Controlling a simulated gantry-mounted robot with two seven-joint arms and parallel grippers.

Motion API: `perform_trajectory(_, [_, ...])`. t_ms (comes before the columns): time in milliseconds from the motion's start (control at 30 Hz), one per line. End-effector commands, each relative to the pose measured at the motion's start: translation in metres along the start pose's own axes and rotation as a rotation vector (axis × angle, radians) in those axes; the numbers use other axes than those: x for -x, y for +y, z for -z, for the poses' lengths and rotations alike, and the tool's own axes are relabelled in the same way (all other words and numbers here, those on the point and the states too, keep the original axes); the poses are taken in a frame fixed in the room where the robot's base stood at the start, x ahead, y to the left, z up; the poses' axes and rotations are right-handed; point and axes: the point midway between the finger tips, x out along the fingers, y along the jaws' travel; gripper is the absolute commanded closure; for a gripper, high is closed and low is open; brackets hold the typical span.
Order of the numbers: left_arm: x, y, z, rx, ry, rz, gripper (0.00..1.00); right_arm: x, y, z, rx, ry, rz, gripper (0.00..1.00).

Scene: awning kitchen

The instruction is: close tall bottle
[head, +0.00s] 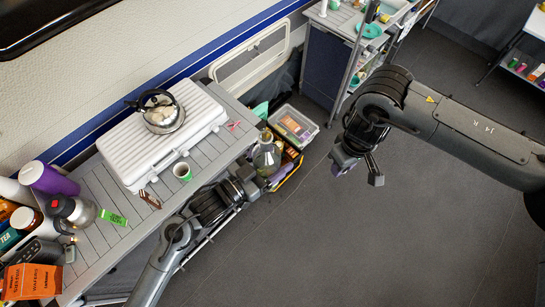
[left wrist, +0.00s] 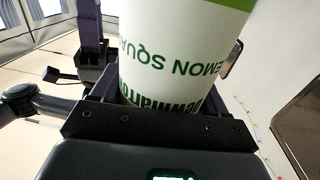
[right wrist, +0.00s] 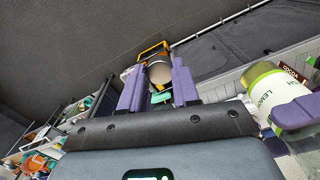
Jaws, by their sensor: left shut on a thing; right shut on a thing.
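The tall bottle (head: 266,158), clear with a pale label, is held in my left gripper (head: 258,178) beside the counter's right edge. Its white label with green lettering fills the left wrist view (left wrist: 185,50). The bottle also shows at the right of the right wrist view (right wrist: 262,88), with a purple left finger across it. My right gripper (head: 352,165) is apart from the bottle, to its right over open floor. In the right wrist view, a round beige, cap-like piece (right wrist: 160,72) sits between its purple fingers. The bottle's mouth is not clear in these views.
The slatted counter (head: 110,240) holds a white case (head: 160,140) with a kettle (head: 160,112), a green cup (head: 182,171) and several bottles. A crate (head: 292,127) and a yellow-edged bin (head: 288,172) are behind the bottle. Bare floor (head: 330,240) lies between the arms.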

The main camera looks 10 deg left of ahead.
Motion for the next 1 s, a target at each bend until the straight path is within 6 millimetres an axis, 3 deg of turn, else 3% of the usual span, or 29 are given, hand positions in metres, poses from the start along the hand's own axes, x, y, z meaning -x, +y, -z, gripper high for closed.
perform_trajectory(100, [0.000,0.000,0.001,0.000,0.002,0.000,0.81,0.039,-0.020,0.026,0.252,0.004,-0.008,0.97])
perform_trajectory(300, [0.000,0.000,0.001,0.000,0.002,0.000,0.81,0.101,-0.058,0.057,0.688,0.001,-0.009,0.97])
perform_trajectory(600, [0.000,0.000,0.001,0.000,0.002,0.000,0.81,0.190,-0.118,0.082,1.307,-0.002,-0.008,0.97])
perform_trajectory(800, [0.000,0.000,0.001,0.000,0.002,0.000,0.81,0.229,-0.151,0.087,1.608,-0.004,-0.004,0.97])
perform_trajectory(1000, [0.000,0.000,0.001,0.000,0.002,0.000,0.81,0.249,-0.169,0.087,1.771,-0.003,0.000,0.97])
